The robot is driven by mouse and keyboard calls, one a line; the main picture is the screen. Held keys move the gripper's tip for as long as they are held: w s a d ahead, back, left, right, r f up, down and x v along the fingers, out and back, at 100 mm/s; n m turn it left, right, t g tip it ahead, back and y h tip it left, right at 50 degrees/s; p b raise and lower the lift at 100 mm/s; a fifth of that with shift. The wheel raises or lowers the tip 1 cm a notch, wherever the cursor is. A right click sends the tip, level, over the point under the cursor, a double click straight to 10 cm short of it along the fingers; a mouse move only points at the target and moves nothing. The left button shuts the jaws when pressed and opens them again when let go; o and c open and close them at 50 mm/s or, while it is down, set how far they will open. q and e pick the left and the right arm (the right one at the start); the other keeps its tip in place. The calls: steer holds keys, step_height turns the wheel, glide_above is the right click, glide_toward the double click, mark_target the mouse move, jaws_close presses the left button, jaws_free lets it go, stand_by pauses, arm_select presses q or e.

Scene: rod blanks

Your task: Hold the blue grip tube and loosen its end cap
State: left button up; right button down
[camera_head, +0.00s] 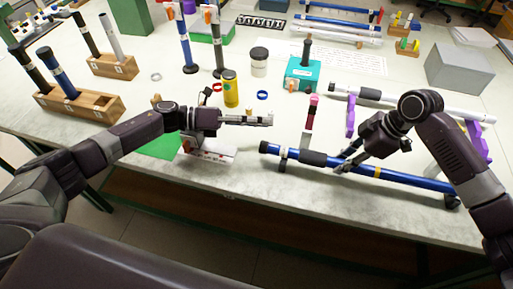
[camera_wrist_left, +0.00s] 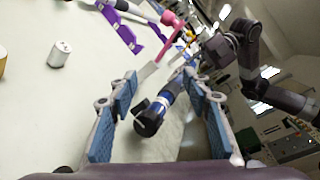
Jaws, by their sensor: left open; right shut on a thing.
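The blue grip tube (camera_head: 405,180) lies slanted near the table's front edge at right, raised on small supports. It has a black grip sleeve (camera_head: 313,158) and a dark end cap (camera_head: 264,147) at its left end. My right gripper (camera_head: 346,165) is shut on the tube, just right of the sleeve. My left gripper (camera_head: 252,135) is open and empty, left of the capped end and apart from it. In the left wrist view the end cap (camera_wrist_left: 148,124) shows between the open fingers, ahead of them, with the blue tube (camera_wrist_left: 171,90) running away behind it.
A pink-topped tool (camera_head: 311,112) stands just behind the tube. Purple supports (camera_head: 351,117) hold a white tube behind it. A yellow can (camera_head: 231,88), a white jar (camera_head: 259,62) and a teal block (camera_head: 302,74) stand further back. The table's front edge is close below the tube.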

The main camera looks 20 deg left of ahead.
arm_select(q)
steer(key=s+a+n+t+y, duration=0.2)
steer(key=s+a+n+t, duration=0.3)
steer(key=n, duration=0.4)
steer(key=n+y, duration=0.3)
steer(key=n, duration=0.4)
glide_toward(264, 147)
steer(key=x, duration=0.5)
steer(key=a+f+x, duration=0.1)
steer(key=x, duration=0.2)
steer(key=shift+w+d+f, duration=0.2)
steer(key=shift+w, duration=0.15)
steer(key=c, duration=1.2)
